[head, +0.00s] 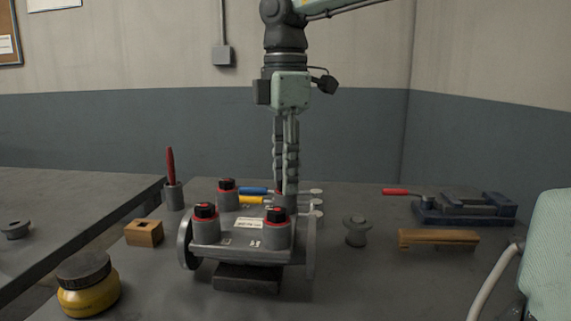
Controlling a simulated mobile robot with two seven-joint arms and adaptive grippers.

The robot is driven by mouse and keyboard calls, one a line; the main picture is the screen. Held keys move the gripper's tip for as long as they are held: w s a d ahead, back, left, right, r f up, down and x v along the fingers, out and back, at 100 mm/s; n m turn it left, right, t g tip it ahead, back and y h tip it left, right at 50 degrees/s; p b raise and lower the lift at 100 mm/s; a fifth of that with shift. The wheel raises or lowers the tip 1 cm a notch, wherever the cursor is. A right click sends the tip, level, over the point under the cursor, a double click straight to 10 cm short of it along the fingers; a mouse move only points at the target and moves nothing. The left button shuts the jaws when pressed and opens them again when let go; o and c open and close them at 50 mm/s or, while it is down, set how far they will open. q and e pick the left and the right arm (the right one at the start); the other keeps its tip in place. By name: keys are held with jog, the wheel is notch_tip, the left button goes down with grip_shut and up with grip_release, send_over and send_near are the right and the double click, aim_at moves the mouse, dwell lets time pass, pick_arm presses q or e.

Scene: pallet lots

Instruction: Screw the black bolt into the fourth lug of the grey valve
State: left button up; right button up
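The grey valve (208,252) sits on the table with its round flanges at the sides. Three of its lugs show black bolt heads with red rings: front left (205,211), rear left (226,185) and front right (277,215). The fourth lug (288,203) is at the rear right, partly hidden by the front right lug and the fingers. My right gripper (286,188) points straight down over the fourth lug, its two fingers close together and their tips at the lug. I cannot make out a bolt between them. My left gripper is not in view.
A yellow jar (88,298), a wooden block (143,234) and a cup with a red-handled tool (174,196) stand left. Blue and yellow handles (252,190) lie behind the valve. A grey knob (356,231), wooden bar (438,239) and blue vise (465,208) are right.

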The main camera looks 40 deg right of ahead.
jog(key=n+p, duration=0.1)
jog(key=n, duration=0.3)
jog(key=shift+r, duration=0.15)
jog(key=n+p, duration=0.1)
jog(key=n, duration=0.3)
jog(key=n+p, duration=0.1)
jog(key=n, duration=0.3)
jog(key=shift+n, duration=0.3)
jog(key=n+p, duration=0.1)
jog(key=n, duration=0.2)
jog(key=shift+n, duration=0.3)
jog(key=shift+f+n, duration=0.2)
jog(key=shift+n, duration=1)
jog(key=shift+c, duration=0.2)
grip_shut()
